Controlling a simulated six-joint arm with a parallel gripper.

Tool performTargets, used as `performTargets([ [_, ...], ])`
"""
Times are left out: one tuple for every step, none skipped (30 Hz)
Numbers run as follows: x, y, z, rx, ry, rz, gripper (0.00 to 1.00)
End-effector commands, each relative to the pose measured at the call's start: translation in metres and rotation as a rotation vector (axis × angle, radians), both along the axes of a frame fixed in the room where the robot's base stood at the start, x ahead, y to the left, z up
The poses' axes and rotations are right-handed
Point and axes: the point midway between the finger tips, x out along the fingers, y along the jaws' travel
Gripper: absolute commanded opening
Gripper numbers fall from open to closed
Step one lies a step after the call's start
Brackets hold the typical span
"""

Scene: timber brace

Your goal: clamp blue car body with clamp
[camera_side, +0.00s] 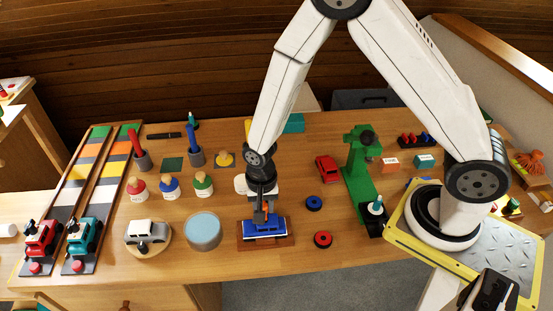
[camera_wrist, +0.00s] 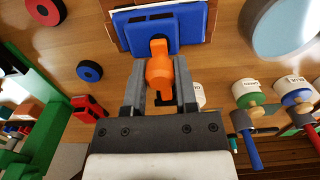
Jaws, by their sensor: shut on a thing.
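The blue car body (camera_side: 264,229) sits on a brown wooden block (camera_side: 246,242) near the table's front edge. In the wrist view the blue body (camera_wrist: 130,32) is at the top, just beyond my fingertips. My gripper (camera_side: 262,205) points down over the car body. In the wrist view my gripper (camera_wrist: 159,80) is shut on an orange piece, which I take for the clamp (camera_wrist: 159,70). The clamp's far end overlaps the edge of the blue body in that view. I cannot tell whether it presses on the body. The clamp's lower part is partly hidden between the fingers.
A light blue round disc (camera_side: 203,231) and a white car (camera_side: 148,233) stand left of the block. Blue (camera_side: 314,203) and red (camera_side: 323,239) wheels lie to its right. A green press (camera_side: 360,170) and red car (camera_side: 326,169) are behind right. Paint pots (camera_side: 170,187) are behind left.

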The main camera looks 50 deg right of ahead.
Motion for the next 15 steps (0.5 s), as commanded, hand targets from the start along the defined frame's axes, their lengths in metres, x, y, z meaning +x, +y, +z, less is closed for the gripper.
performTargets([
  [0.001,-0.002,0.001,0.007,0.010,-0.004,0.00],
  [0.001,-0.003,0.002,0.013,0.016,-0.005,0.00],
  [0.001,-0.003,0.003,0.020,0.024,-0.006,0.00],
  [0.001,-0.004,0.004,0.026,0.032,-0.006,0.00],
  [0.002,-0.004,0.005,0.032,0.037,-0.005,0.00],
  [0.002,-0.004,0.005,0.042,0.046,-0.005,0.00],
  [0.002,-0.005,0.006,0.049,0.053,-0.006,0.00],
  [0.003,-0.005,0.007,0.056,0.059,-0.005,0.00],
  [0.003,-0.005,0.008,0.068,0.069,-0.006,0.00],
  [0.004,-0.006,0.009,0.076,0.076,-0.007,0.00],
  [0.004,-0.006,0.010,0.086,0.086,-0.007,0.00],
  [0.005,-0.007,0.012,0.099,0.099,-0.007,0.00],
  [0.006,-0.008,0.013,0.110,0.110,-0.007,0.00],
  [0.006,-0.008,0.015,0.122,0.119,-0.007,0.00],
  [0.007,-0.009,0.017,0.135,0.131,-0.005,0.00],
])
